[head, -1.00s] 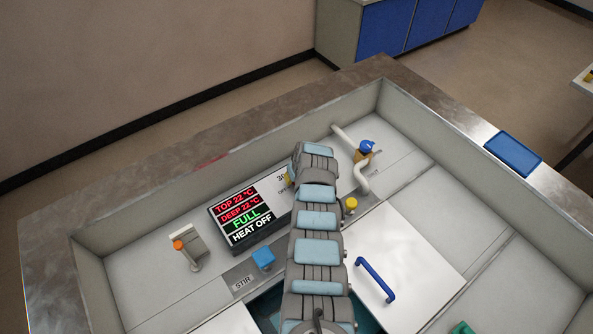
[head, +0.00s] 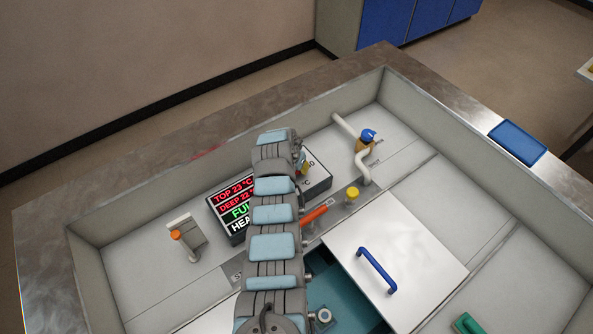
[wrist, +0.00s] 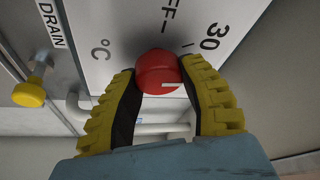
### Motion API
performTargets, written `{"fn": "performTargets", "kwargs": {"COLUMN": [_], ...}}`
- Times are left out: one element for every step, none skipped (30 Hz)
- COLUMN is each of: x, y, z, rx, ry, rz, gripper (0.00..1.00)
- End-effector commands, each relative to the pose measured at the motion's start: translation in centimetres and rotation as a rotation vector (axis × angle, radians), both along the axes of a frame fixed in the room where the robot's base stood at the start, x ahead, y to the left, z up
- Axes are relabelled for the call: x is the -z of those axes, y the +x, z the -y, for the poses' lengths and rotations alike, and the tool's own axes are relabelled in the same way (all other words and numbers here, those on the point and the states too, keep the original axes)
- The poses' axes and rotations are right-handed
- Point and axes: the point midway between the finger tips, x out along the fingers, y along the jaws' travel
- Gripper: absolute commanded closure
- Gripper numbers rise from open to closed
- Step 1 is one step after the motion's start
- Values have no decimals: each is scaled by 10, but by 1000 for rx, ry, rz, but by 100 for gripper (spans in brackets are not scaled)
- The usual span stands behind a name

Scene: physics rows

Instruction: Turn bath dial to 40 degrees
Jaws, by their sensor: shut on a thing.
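The red bath dial (wrist: 157,68) sits on a white panel (wrist: 125,18) in the wrist view. Its white line points right in the picture; "30", part of "OFF" and "°C" are printed around it. A 40 mark is not visible. My gripper (wrist: 160,86) is shut on the dial, one yellow finger on each side. In the head view my arm hides the dial and most of the gripper. The display box (head: 232,205) shows TOP 23 °C and DEEP 22 °C; its lower lines are partly covered.
A yellow knob (wrist: 29,94) by the DRAIN label stands left in the wrist view. The head view shows a blue-topped tap (head: 367,136), an orange-topped lever (head: 177,235), an orange-red bar (head: 316,212), and a white lid (head: 425,250) with a blue handle (head: 377,270).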

Motion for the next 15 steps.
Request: {"fn": "performTargets", "kwargs": {"x": [9,9,9,9,9,9,9,9,9,10,10,10,9,8,8], "y": [0,0,0,0,0,0,1,1,0,0,0,0,0,1,1], "z": [-1,-1,-1,-1,-2,-1,-1,-1,-2,-2,-2,-1,-1,-1,-1], "rx": [34,58,87,108,130,157,178,196,222,242,260,285,302,319,340], "ry": [1,1,0,1,2,2,2,2,2,2,2,1,2,3,4], "rz": [1,1,0,-1,-1,0,1,2,1,-1,-2,-2,-1,1,3], "gripper": [94,94,94,94,94,94,94,94,94,94,94,94,94,94,94]}}
